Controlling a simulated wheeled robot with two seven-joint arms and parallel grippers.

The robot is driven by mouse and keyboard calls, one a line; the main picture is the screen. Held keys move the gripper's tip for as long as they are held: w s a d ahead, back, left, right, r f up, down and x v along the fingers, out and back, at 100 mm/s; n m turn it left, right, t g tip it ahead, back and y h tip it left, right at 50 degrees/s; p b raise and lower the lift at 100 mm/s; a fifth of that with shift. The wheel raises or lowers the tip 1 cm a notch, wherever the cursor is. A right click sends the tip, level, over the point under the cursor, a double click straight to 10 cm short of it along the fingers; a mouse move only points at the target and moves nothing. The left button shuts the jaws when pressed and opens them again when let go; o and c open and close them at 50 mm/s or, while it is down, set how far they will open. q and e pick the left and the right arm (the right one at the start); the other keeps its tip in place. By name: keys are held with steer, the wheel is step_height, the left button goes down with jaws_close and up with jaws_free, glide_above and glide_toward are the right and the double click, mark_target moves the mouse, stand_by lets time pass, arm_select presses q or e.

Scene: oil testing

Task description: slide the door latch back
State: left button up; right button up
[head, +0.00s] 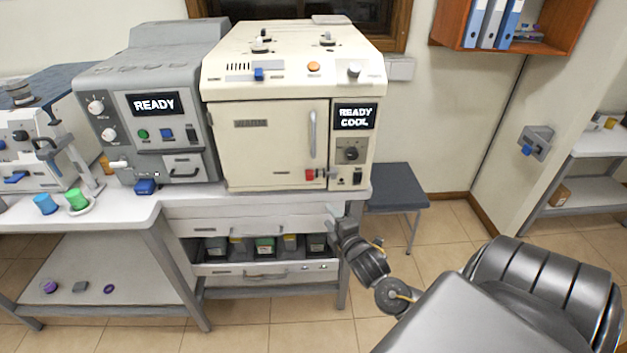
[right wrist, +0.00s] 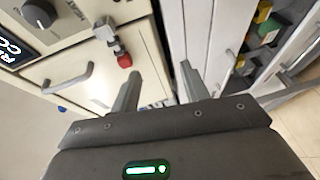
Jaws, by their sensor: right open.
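The cream heater cabinet (head: 270,120) stands on the bench with its door (head: 265,150) closed. The door latch (head: 322,173) has a red knob (head: 309,174) and a metal part at the door's lower right. In the right wrist view, the red knob (right wrist: 124,60) and metal latch (right wrist: 106,32) show at upper left, beyond my left-hand finger. My right gripper (head: 334,212) is open and empty, below and slightly right of the latch, near the bench front edge. It also shows in the right wrist view (right wrist: 160,75), with its fingers apart and not touching the latch. My left gripper is out of view.
A vertical door handle (head: 312,134) is above the latch. A control panel (head: 354,150) is to the right. The bench drawer (head: 250,226) lies under the cabinet, with an open drawer of bottles (head: 265,245) below. A blue-grey stool (head: 397,190) stands at right.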

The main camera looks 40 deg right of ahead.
steer(key=n+t, duration=0.1)
glide_toward(311, 178)
steer(key=s, duration=0.2)
steer(key=p+x, duration=0.1)
steer(key=x, duration=0.3)
steer(key=p+x, duration=0.1)
steer(key=x, duration=0.4)
steer(key=shift+w+a+r+p, duration=0.1)
steer(key=shift+w+a+p, duration=0.05)
steer(key=shift+w+p, duration=0.2)
steer(key=shift+w, duration=0.5)
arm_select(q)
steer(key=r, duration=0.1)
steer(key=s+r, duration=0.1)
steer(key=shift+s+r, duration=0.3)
arm_select(e)
jaws_close()
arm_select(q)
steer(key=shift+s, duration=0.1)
